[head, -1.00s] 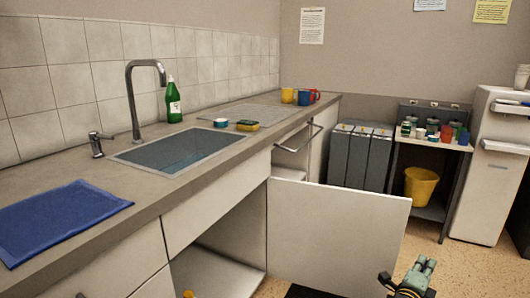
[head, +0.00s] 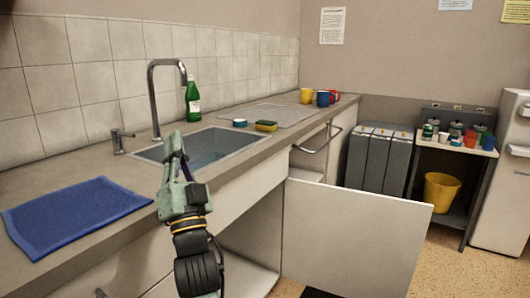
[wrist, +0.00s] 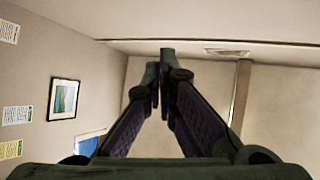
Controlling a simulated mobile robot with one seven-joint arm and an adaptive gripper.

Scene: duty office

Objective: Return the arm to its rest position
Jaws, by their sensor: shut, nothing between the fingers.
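My gripper (head: 174,150) is raised in front of the counter and sink in the head view, pointing upward. Its fingers are together with nothing between them. In the wrist view the fingers (wrist: 160,70) converge at their tips against the ceiling and upper walls. My arm comes up from the bottom of the head view, in front of the cabinet fronts, and hides part of the sink's near left edge.
The sink (head: 212,148) has a tall tap (head: 153,95). A blue cloth (head: 75,213) lies on the counter at left. A green bottle (head: 193,102) stands behind the sink. An open cabinet door (head: 352,238) juts out right of my arm.

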